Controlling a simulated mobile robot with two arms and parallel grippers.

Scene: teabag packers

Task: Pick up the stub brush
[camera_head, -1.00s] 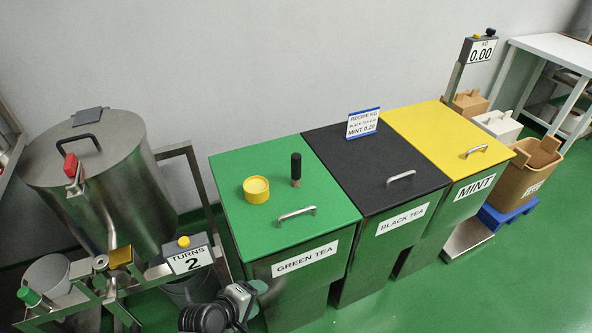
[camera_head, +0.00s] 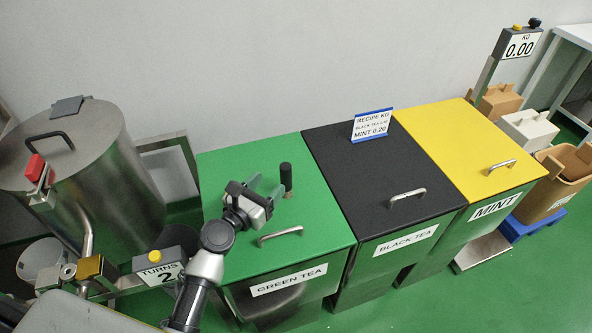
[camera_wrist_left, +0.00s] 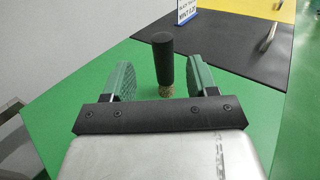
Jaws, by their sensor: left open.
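The stub brush (camera_head: 286,177) stands upright on the green lid of the green tea bin (camera_head: 315,208). It has a black handle and short tan bristles. My left gripper (camera_head: 266,188) is open over the lid, just left of the brush. In the left wrist view the brush (camera_wrist_left: 163,58) stands between the two green finger pads of the gripper (camera_wrist_left: 161,72), a little beyond them, and nothing is held. The yellow round tub seen earlier is hidden behind my gripper and arm. My right gripper is not in view.
The lid handle (camera_head: 281,236) lies in front of the brush. The black tea bin (camera_head: 345,165) with a recipe card (camera_head: 372,125) and the yellow mint bin (camera_head: 450,140) stand to the right. A steel drum (camera_head: 90,165) and a turns counter (camera_head: 160,268) are at left.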

